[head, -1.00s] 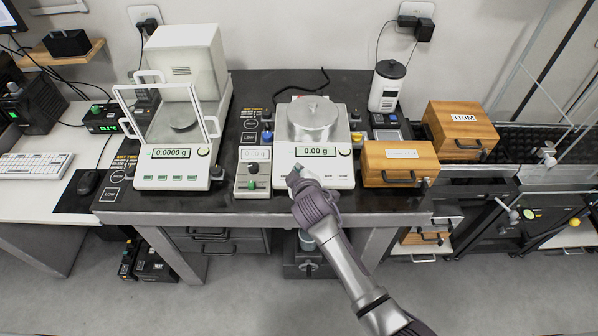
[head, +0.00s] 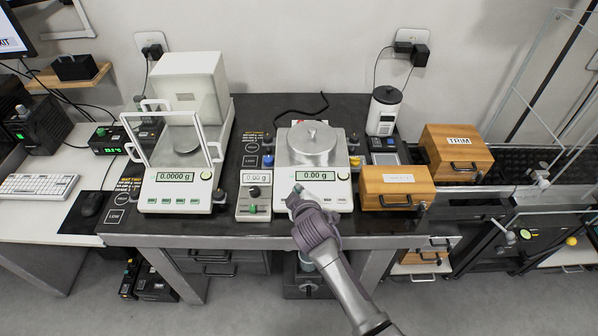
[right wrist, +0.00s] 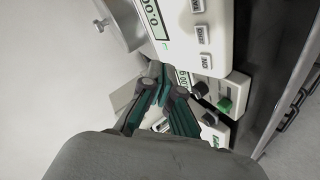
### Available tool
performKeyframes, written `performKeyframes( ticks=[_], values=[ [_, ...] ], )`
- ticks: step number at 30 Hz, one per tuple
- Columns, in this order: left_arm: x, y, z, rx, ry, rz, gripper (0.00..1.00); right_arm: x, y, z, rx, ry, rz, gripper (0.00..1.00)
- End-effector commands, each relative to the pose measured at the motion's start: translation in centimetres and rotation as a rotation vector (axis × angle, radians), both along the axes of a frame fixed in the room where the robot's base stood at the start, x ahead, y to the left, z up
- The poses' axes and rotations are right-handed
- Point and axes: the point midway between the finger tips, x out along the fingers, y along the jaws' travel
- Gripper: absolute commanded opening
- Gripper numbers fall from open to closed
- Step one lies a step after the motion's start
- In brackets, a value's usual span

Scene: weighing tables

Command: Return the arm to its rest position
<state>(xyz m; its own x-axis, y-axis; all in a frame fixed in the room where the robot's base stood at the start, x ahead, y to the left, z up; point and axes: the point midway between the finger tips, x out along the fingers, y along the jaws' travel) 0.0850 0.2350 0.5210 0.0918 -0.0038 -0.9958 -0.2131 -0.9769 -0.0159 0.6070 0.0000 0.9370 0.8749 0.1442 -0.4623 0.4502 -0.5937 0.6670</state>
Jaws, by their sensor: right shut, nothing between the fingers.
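My right arm comes in from the lower right in the head view. Its gripper (head: 295,199) is at the front left of the middle balance (head: 320,178), whose display reads 0.00 g. In the right wrist view the gripper (right wrist: 162,75) has its fingers together and empty, close to the balance's front panel (right wrist: 198,30). Whether it touches the panel, I cannot tell. My left gripper does not show.
A small control box (head: 254,200) with a 0.00 g display stands left of the gripper. A balance with a glass shield (head: 177,190) is farther left. Wooden boxes (head: 398,188) and TRIM (head: 457,152) stand right. Open floor (head: 240,310) lies before the dark table (head: 380,220).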

Motion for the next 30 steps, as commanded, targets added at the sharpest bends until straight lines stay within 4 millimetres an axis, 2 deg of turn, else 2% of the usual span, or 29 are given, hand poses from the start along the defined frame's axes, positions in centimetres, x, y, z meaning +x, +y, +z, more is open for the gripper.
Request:
performKeyframes(
  ticks=[6,8,10,13,15,18,24,30],
  values=[
    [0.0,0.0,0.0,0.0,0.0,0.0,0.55,-0.3,-0.4,-0.2,0.007,0.01,-0.01,0.0],
    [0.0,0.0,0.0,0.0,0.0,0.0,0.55,-1.1,-1.3,-0.6,0.025,0.037,-0.038,0.0],
    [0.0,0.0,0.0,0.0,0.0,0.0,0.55,-2.9,-3.3,-1.5,0.066,0.095,-0.099,0.0],
    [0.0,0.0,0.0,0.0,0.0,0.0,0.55,-7.5,-7.6,-3.0,0.153,0.224,-0.228,0.0],
    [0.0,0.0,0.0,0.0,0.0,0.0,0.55,-11.6,-10.8,-3.7,0.218,0.329,-0.329,0.0],
    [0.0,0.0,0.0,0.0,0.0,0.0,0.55,-16.8,-14.0,-3.9,0.286,0.449,-0.435,0.0],
    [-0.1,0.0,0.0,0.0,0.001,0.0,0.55,-24.0,-17.4,-2.8,0.356,0.6,-0.555,0.0],
    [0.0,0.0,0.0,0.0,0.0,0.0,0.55,-29.2,-19.3,-1.3,0.389,0.702,-0.623,0.0]
  ],
)
